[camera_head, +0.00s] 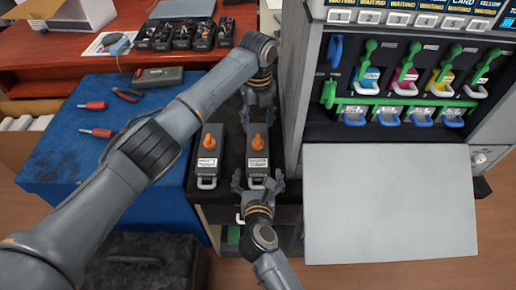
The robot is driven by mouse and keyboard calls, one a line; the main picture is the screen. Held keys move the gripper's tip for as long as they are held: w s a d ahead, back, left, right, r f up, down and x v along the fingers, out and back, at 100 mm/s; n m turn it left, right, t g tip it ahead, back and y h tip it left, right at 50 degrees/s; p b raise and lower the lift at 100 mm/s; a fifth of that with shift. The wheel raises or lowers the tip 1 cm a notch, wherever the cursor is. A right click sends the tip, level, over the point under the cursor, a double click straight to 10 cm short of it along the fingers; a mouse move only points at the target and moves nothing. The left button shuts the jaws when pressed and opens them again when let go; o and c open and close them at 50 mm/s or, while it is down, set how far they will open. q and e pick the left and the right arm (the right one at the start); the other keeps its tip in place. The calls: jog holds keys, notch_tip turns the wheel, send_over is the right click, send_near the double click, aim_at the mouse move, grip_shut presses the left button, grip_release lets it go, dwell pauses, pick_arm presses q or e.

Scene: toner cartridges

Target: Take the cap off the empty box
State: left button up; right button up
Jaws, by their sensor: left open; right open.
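Two dark toner boxes stand side by side on the black shelf, each with an orange cap on top and a white label too small to read surely. The left box (207,161) has its cap (209,141) on; the right box (257,153) also has its cap (257,141) on. I cannot tell which is the empty one. My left gripper (258,118) is open just beyond the far end of the right box, fingers towards it. My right gripper (258,181) is open at the near end of the right box, fingers on either side of its handle.
The printer (400,130) with its green levers and colour cartridges stands close on the right; its pale door (390,205) is folded down. A blue table (60,160) at left holds red screwdrivers (96,105) and pliers (127,95). Black cartridges (180,36) lie on the back desk.

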aim_at(258, 137)
jog(key=x, duration=0.8)
jog(key=shift+w+f, duration=0.1)
jog(key=c, duration=1.7)
pick_arm(q)
jog(key=shift+o, duration=0.9)
pick_arm(e)
jog(key=shift+c, duration=0.3)
pick_arm(q)
jog(key=shift+r+m, duration=0.55)
jog(key=shift+m, duration=0.05)
notch_tip(258, 137, down, 9)
jog(key=m+t, duration=0.1)
jog(key=m, duration=0.2)
jog(key=shift+r+t, duration=0.15)
jog(key=shift+t, duration=0.25)
